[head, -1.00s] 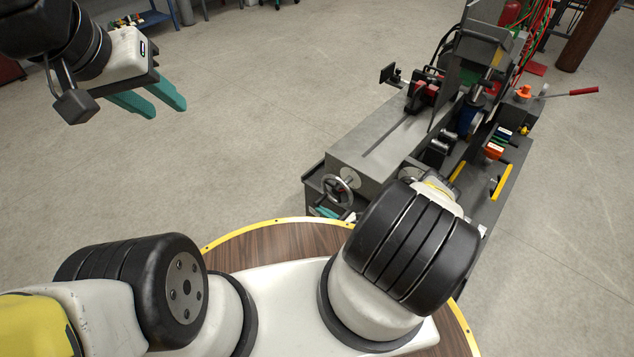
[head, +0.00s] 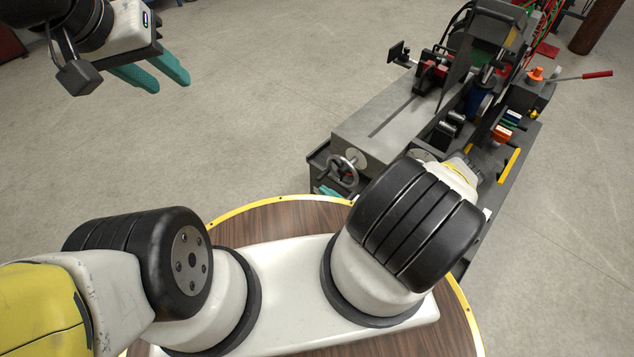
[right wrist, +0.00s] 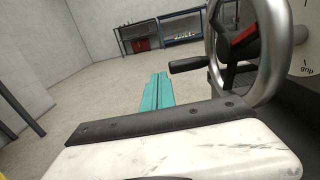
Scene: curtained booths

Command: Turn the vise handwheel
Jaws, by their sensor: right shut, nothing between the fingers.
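The vise handwheel (head: 343,171), a grey metal ring with spokes, is on the near end of the grey machine in the head view. In the right wrist view the handwheel (right wrist: 213,48) fills the upper right, with its black crank handle (right wrist: 188,65) pointing left. My right gripper (right wrist: 157,80) has its teal fingers together and empty, left of the wheel rim and below the crank handle, apparently not touching. In the head view only a bit of its teal fingers (head: 326,191) shows beside my arm. My left gripper (head: 166,74) is open and empty at upper left, far from the machine.
The long grey machine (head: 383,121) runs away to the upper right, with a red-handled lever (head: 597,74). A pale dial plate marked "grip" (right wrist: 304,42) is behind the wheel. Blue-framed shelves (right wrist: 180,27) stand far back by the wall. Floor left of the machine is clear.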

